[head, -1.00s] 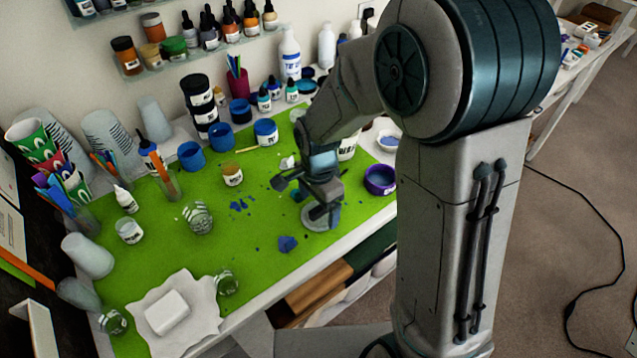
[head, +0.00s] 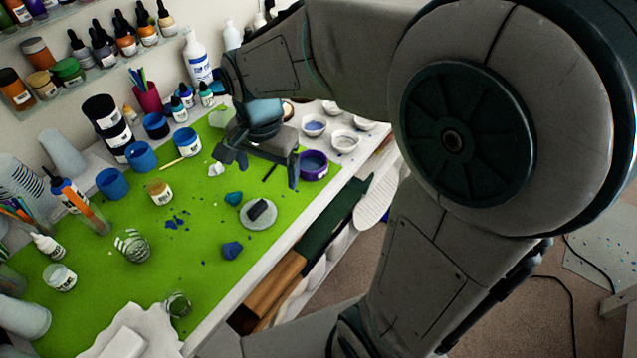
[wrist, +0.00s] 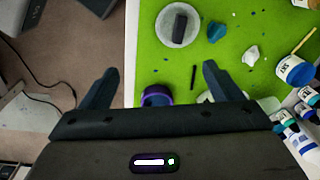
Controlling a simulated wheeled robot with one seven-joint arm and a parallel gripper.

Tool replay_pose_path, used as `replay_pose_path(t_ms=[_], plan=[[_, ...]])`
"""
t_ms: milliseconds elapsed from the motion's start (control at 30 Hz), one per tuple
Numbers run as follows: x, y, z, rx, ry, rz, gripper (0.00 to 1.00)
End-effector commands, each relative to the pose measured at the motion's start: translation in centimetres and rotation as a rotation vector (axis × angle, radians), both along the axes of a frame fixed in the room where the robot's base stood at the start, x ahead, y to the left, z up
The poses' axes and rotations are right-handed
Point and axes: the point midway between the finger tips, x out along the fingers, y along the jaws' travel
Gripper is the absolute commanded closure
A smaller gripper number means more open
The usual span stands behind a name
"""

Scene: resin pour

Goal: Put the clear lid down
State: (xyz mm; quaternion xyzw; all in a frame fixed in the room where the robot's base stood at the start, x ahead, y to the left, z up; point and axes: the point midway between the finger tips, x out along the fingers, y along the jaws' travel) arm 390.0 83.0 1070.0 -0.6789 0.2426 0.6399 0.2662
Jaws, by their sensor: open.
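The clear lid (head: 250,220) is a round, see-through grey disc with a dark block-shaped handle on top. It lies flat on the green mat (head: 205,225) near its front edge. In the wrist view the lid (wrist: 165,28) is at the top, beyond the fingertips. My gripper (head: 258,170) is open and empty, above and behind the lid, apart from it.
A purple-rimmed bowl (head: 315,166) stands right of my gripper. A teal lump (head: 233,198) and a blue lump (head: 232,250) lie beside the lid. White bowls (head: 344,141), blue cups (head: 112,183) and jars stand farther back. The mat's middle has free room.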

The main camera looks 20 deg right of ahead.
Motion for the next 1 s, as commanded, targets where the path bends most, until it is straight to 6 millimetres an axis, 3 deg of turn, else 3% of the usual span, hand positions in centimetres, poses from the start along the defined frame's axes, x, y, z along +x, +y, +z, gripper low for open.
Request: replay_pose_path(t_ms=[200,433,600,1000], plan=[[-5.2,-5.1,2.0,-0.040,-0.115,0.361,0.15],[-9.1,-7.7,2.2,-0.109,-0.186,0.647,0.15],[-10.1,-8.2,2.0,-0.132,-0.201,0.729,0.15],[-10.1,-8.2,2.0,-0.134,-0.201,0.736,0.15]])
